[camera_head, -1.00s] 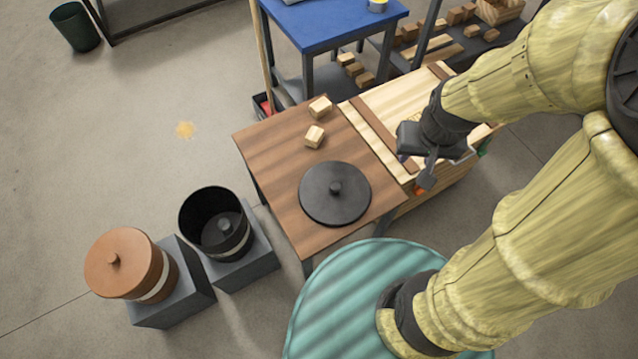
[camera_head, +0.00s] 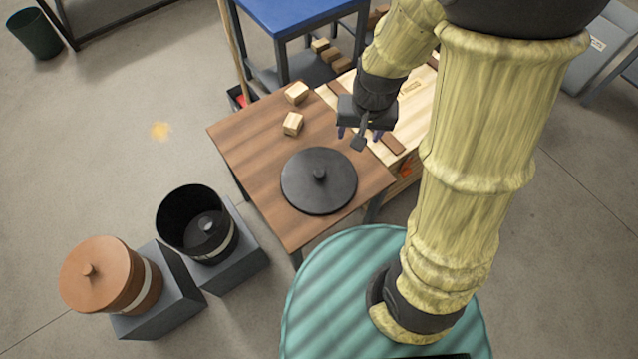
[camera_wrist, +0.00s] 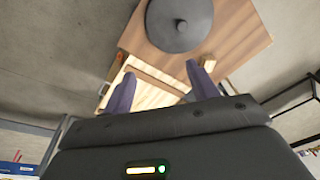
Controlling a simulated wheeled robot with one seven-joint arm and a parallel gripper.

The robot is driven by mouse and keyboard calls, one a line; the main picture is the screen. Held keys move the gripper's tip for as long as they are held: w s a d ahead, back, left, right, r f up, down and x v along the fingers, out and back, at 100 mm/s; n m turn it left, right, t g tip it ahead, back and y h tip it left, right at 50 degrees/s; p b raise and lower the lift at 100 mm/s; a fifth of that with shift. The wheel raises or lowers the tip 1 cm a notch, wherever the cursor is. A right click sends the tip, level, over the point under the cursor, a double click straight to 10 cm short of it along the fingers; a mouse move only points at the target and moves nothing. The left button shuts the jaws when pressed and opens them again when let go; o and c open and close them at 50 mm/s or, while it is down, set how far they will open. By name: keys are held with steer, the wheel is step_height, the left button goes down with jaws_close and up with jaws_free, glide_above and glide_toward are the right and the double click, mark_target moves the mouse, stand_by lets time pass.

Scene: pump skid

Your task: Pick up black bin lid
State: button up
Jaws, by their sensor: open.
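The black bin lid (camera_head: 319,181) is a flat round disc with a small knob in its middle. It lies flat on the brown wooden table (camera_head: 262,200), near the table's front right corner. It also shows at the top of the wrist view (camera_wrist: 180,24). My gripper (camera_head: 362,136) is open and empty, above the right edge of the table, beyond and to the right of the lid. In the wrist view its two purple fingers (camera_wrist: 162,92) are spread apart, with the lid past their tips.
Two wood blocks (camera_head: 293,124) lie behind the lid. An open black bin (camera_head: 190,228) with a dark knobbed thing inside and a lidded brown bin (camera_head: 100,275) stand on grey plinths at left. A wooden crate (camera_head: 418,110) adjoins the table. A blue table (camera_head: 290,20) stands behind.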

steer(key=w+a+f+b, duration=0.2)
steer(key=a+f+b, duration=0.1)
steer(key=f, duration=0.4)
steer(key=w+a+f+m+h+b, duration=0.1)
steer(key=w+a+f+b, duration=0.2)
steer(key=a+f, duration=0.2)
step_height(320, 180, down, 2)
steer(key=b, duration=0.4)
glide_above(319, 172)
steer(key=f, duration=0.8)
steer(key=s+f, duration=0.1)
steer(key=f, duration=0.3)
steer(key=shift+d, duration=0.3)
steer(key=shift+f, duration=0.15)
steer(key=f, duration=0.1)
steer(key=f+b, duration=0.1)
steer(key=f, duration=0.1)
steer(key=w+f, duration=0.1)
steer(key=f, duration=0.1)
steer(key=shift+a, duration=0.3)
